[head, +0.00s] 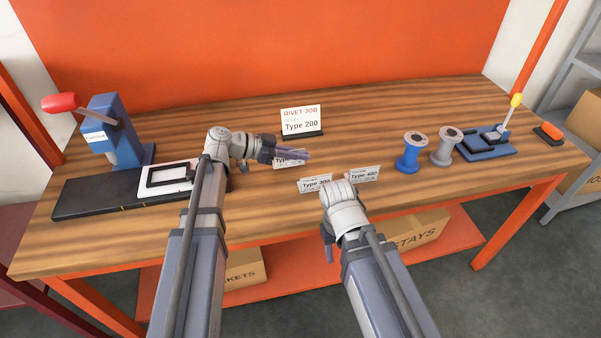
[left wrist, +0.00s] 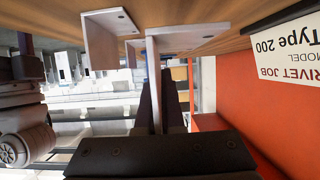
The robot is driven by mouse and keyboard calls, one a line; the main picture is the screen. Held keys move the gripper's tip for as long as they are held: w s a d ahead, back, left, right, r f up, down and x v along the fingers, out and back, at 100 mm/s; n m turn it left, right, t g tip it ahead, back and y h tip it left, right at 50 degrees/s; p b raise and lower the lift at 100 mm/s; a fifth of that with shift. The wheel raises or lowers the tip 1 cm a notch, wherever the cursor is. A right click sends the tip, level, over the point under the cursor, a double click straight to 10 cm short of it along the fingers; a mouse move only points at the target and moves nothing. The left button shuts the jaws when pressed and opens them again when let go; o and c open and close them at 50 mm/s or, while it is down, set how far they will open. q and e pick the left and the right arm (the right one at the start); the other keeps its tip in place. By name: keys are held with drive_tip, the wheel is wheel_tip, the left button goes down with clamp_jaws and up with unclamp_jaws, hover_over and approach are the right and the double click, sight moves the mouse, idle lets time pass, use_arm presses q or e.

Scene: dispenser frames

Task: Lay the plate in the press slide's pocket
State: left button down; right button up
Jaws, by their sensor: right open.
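The press (head: 115,135) is blue with a red handle and stands at the left of the bench. Its white slide (head: 146,189), with a dark-edged pocket, lies on a black rail (head: 88,198); my left arm covers part of it. My left gripper (head: 300,154) is low over the bench, at a partly hidden label card. I cannot identify the plate for certain. My right gripper (head: 329,252) is open near the front edge, mostly hidden by its wrist.
Cards for Type 300 (head: 313,184) and Type 400 (head: 365,174) stand near the bench front. The job sign (head: 301,120) reads Type 200. A blue spool (head: 408,155), a grey spool (head: 444,151) and a lever tool (head: 484,147) stand at right.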

sight(297, 164)
use_arm(q)
drive_tip(key=shift+f, duration=0.1)
wheel_tip(297, 164, down, 4)
drive_tip(key=b, duration=0.3)
drive_tip(key=shift+r, duration=0.2)
drive_tip(key=shift+f+b, duration=0.15)
drive_tip(key=shift+b, duration=0.25)
drive_tip(key=c, duration=1)
unclamp_jaws()
drive_tip(key=shift+c, duration=0.2)
